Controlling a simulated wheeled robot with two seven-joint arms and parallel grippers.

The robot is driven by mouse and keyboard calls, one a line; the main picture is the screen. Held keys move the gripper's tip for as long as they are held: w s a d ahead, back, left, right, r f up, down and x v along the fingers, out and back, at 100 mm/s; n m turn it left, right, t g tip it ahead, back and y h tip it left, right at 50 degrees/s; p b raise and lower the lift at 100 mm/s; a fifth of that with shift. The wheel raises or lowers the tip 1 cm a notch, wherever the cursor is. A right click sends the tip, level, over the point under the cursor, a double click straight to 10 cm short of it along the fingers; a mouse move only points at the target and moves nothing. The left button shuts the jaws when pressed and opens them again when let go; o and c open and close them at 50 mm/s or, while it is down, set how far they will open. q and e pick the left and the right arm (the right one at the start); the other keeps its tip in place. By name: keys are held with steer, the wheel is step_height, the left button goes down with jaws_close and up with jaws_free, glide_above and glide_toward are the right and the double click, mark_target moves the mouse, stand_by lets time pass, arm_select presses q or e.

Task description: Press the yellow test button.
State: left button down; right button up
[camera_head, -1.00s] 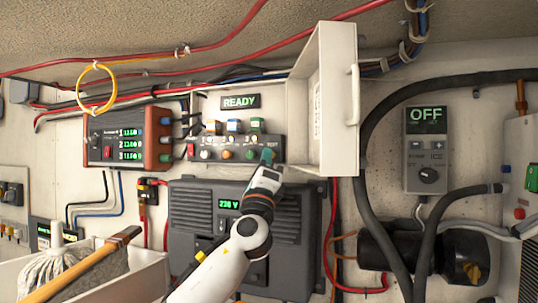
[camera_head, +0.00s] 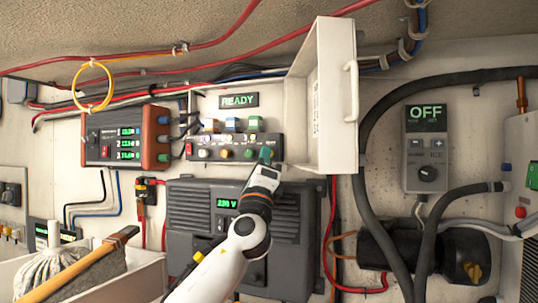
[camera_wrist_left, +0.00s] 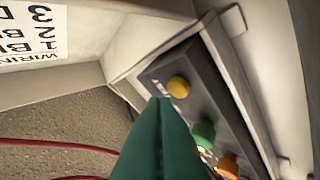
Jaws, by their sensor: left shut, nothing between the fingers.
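The yellow test button (camera_wrist_left: 179,87) is a round knob at the end of a dark control strip in the left wrist view, beside printed lettering. In the head view my left gripper covers that end of the strip (camera_head: 222,154), so the button is hidden there. My left gripper (camera_head: 266,156) is shut and empty, its green fingers pointing up at the strip's right end. In the left wrist view its fingertips (camera_wrist_left: 160,101) appear just beside the yellow button. I cannot tell whether they touch it. My right gripper is not in view.
Green (camera_wrist_left: 204,134) and orange (camera_wrist_left: 228,165) buttons sit along the same strip. A white cover (camera_head: 334,100) stands open at right of the panel, close to my gripper. A READY display (camera_head: 239,101) is above. A grey inverter box (camera_head: 190,225) lies below. Hoses and cables run at right.

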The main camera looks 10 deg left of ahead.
arm_select(q)
steer(key=shift+d+f, duration=0.1)
steer(key=shift+f, duration=0.35)
steer(key=s, duration=0.3)
steer(key=s+p, duration=0.1)
steer(key=shift+s+a, duration=0.15)
steer(key=shift+a, duration=0.25)
stand_by(0.5)
